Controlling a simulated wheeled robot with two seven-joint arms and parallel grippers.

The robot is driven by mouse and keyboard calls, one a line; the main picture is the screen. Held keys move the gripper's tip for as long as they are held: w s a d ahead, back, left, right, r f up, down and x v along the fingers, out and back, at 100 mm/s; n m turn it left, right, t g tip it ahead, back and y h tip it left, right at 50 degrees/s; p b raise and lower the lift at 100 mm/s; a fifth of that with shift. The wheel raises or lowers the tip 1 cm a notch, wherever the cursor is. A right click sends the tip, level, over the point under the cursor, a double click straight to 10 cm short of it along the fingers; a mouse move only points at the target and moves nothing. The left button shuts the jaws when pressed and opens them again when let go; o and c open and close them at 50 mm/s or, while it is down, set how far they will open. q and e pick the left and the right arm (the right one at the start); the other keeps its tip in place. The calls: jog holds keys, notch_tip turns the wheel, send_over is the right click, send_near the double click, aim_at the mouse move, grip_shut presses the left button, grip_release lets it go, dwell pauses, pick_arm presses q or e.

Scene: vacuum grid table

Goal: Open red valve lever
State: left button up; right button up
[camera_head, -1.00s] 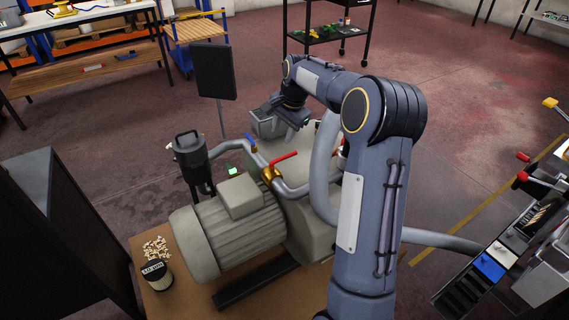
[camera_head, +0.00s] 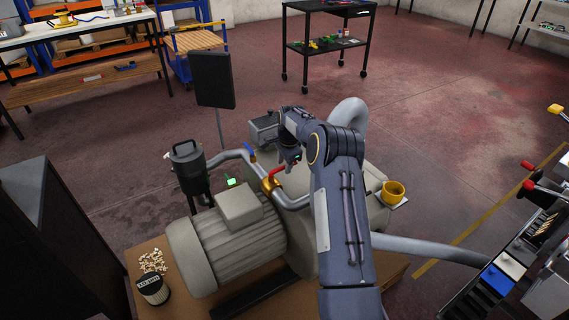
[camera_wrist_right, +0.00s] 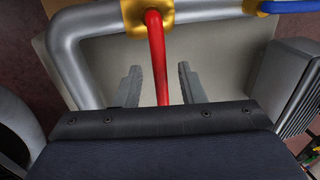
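The red valve lever (camera_head: 278,170) sits on a brass valve body (camera_head: 270,185) on the grey pipe of the pump. In the right wrist view the red lever (camera_wrist_right: 157,60) runs from the brass valve (camera_wrist_right: 147,14) down between my two fingers. My right gripper (camera_wrist_right: 159,80) is open, with a finger on each side of the lever and a visible gap to each. In the head view the right gripper (camera_head: 290,156) is at the lever's end, partly hidden by its own wrist. My left gripper is not in view.
A blue lever (camera_head: 249,150) is on the same pipe, left of the red one. A black canister (camera_head: 189,165) and a dark panel (camera_head: 213,80) stand at left. The grey motor (camera_head: 228,245) is in front. A yellow cup (camera_head: 393,191) stands right of my arm.

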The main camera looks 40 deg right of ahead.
grip_shut()
